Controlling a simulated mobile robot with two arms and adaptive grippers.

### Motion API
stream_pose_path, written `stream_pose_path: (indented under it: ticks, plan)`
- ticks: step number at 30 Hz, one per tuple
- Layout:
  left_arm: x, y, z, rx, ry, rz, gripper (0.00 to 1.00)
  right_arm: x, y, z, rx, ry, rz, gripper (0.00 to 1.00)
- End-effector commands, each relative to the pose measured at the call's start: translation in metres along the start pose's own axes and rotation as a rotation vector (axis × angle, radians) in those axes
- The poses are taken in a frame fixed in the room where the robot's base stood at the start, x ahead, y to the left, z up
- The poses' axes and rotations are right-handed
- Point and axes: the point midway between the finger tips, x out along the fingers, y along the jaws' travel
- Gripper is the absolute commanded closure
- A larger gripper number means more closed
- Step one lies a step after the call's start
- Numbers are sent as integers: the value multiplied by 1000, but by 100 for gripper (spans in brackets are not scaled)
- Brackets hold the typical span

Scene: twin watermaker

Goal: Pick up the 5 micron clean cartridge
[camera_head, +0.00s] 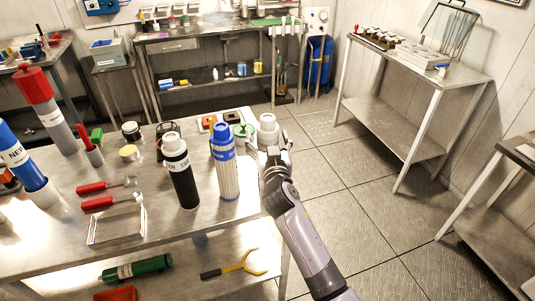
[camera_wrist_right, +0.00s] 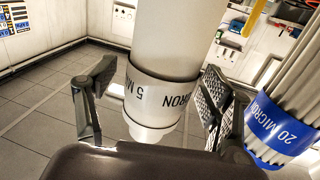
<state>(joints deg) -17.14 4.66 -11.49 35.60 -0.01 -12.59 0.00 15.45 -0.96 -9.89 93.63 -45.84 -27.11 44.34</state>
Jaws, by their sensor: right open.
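The white 5 micron cartridge (camera_head: 268,128) stands at the right edge of the workbench in the head view, its lower part hidden by my right gripper and arm. In the right wrist view the cartridge (camera_wrist_right: 170,50) is large, with a white band reading "5 MICRON". My right gripper (camera_head: 268,155) is open around it. In the wrist view the two fingers of the gripper (camera_wrist_right: 158,92) stand on either side of the cartridge, with a gap at the left finger; I cannot tell whether the right finger touches it. My left gripper is not in view.
A blue-topped pleated 20 micron cartridge (camera_head: 224,165) stands close to the left of my right gripper. A black cartridge (camera_head: 181,172) stands farther left. Red-handled tools (camera_head: 92,187) and a metal rack (camera_head: 117,228) lie on the workbench (camera_head: 60,245). Floor right of the bench is clear.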

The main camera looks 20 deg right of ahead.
Motion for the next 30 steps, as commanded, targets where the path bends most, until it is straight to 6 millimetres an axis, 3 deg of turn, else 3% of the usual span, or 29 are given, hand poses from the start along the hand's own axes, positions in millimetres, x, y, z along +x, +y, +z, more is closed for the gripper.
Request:
stream_pose_path:
  ticks: [8,30]
  plan:
    - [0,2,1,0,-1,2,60,4,0,0,0,1,0,26]
    - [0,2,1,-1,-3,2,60,3,0,0,0,0,0,75]
